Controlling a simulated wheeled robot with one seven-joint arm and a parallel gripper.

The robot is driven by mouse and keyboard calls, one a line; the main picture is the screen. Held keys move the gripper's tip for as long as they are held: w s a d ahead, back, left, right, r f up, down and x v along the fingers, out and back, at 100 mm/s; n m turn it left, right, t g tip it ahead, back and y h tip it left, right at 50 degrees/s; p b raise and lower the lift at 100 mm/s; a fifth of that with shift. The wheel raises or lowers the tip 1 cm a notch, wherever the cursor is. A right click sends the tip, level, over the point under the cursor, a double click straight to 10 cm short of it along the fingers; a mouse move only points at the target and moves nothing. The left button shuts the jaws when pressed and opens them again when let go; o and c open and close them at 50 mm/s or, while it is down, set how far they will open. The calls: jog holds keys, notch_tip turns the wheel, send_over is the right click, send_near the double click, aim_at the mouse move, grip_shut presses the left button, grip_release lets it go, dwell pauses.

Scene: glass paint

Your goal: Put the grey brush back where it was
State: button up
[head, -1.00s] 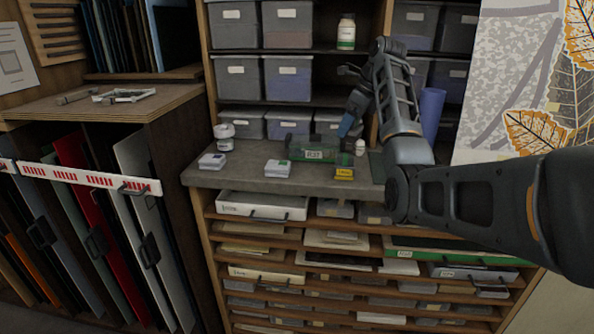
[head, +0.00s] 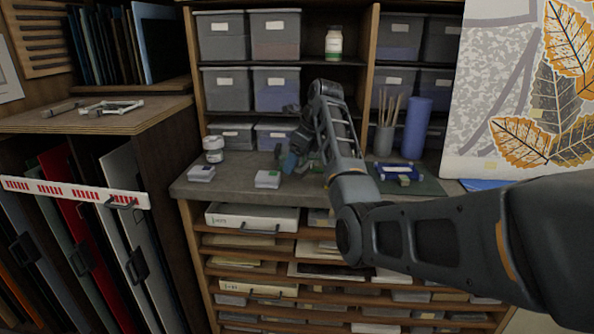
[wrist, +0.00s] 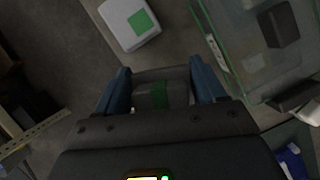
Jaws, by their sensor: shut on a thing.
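In the wrist view my gripper (wrist: 160,88) has its two blue fingers on either side of a grey block with a green band, which looks like the grey brush (wrist: 175,92). The jaws are shut on it, and my wrist hides its near part. In the head view my gripper (head: 289,160) is over the left-middle of the grey counter (head: 235,172); the brush cannot be made out there. A clear green-edged tray (wrist: 218,52) lies to the right of the gripper in the wrist view, with a dark block (wrist: 278,25) in it. My arm largely hides this tray in the head view.
A white box with a green label (head: 268,179) is close to the gripper; another white box (head: 201,173) and a jar (head: 214,149) stand further left. Right of my arm are a stick cup (head: 385,138), a blue roll (head: 416,128) and a blue-and-white item (head: 397,172) on a green mat.

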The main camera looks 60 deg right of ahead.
aim_at(304, 156)
jog(key=shift+f+p, duration=0.3)
jog(key=shift+f, duration=1.5)
jog(key=shift+f, duration=0.15)
jog(key=o, duration=1)
jog(key=v, duration=1)
jog(key=shift+w+d, duration=0.1)
jog(key=shift+r, duration=0.25)
jog(key=shift+v, duration=0.95)
